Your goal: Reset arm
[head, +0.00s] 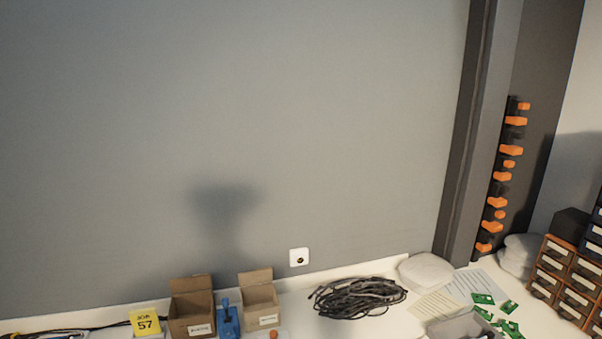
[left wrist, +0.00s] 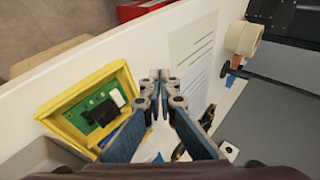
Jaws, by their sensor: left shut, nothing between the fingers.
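My left gripper (left wrist: 160,82) shows in the left wrist view, its two blue-padded fingers brought together at the tips with nothing held. It is over a white worktop (left wrist: 245,120). Neither of my arms shows in the head view, and my right gripper is in no frame. In the head view two open cardboard boxes, the left one (head: 191,311) and the right one (head: 259,299), stand on the worktop against the grey wall. A blue tool (head: 228,318) is between them.
A yellow tray (left wrist: 60,108) holding a green circuit board (left wrist: 97,113) lies left of my left gripper; a tape roll (left wrist: 242,38) is at the right. The head view shows a black cable coil (head: 357,297), loose green boards (head: 509,328) and drawer units (head: 565,280).

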